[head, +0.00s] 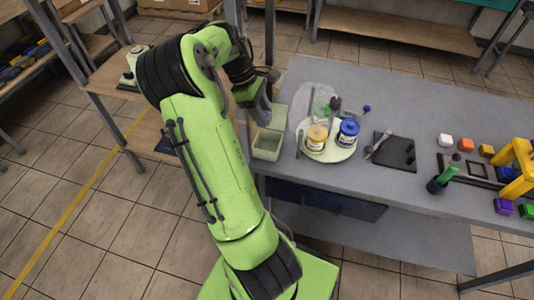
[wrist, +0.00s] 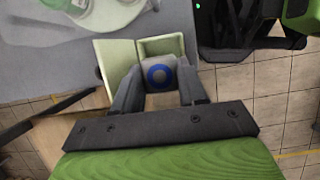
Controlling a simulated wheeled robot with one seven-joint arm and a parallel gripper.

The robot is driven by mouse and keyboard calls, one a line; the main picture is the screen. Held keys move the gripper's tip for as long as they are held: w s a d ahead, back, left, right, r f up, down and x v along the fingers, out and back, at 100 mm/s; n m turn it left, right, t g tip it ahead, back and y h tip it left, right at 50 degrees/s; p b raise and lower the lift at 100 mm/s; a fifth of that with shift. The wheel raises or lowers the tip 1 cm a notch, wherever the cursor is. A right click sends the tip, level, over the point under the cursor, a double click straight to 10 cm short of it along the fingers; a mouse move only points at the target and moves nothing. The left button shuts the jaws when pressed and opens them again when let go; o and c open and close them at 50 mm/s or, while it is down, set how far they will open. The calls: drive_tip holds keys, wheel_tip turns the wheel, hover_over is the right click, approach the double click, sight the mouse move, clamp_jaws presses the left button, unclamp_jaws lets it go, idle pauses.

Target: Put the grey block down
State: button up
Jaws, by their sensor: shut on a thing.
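My gripper (wrist: 160,88) is shut on the grey block (wrist: 160,62), which has a blue ring on its face. The block sits between both fingers in the wrist view. Just beyond it in that view is a pale green open box (wrist: 178,44) with a pale green panel (wrist: 117,60) beside it. In the head view my gripper (head: 258,108) is above the left end of the grey table, just behind and left of the green box (head: 267,147). The block is hard to make out there. I cannot tell whether it touches anything.
A round pale tray (head: 335,155) with a yellow jar (head: 317,137) and a blue jar (head: 348,133) stands right of the box.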

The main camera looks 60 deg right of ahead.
drive_tip(key=f+b, duration=0.1)
drive_tip(key=f, duration=0.2)
drive_tip(key=f+b, duration=0.1)
drive_tip(key=f, duration=0.2)
drive_tip(key=s+f+b, duration=0.1)
drive_tip(key=f, duration=0.3)
drive_tip(key=shift+d, duration=0.2)
drive_tip(key=shift+f, duration=0.1)
drive_tip(key=shift+f+b, duration=0.3)
drive_tip(key=shift+f, duration=0.2)
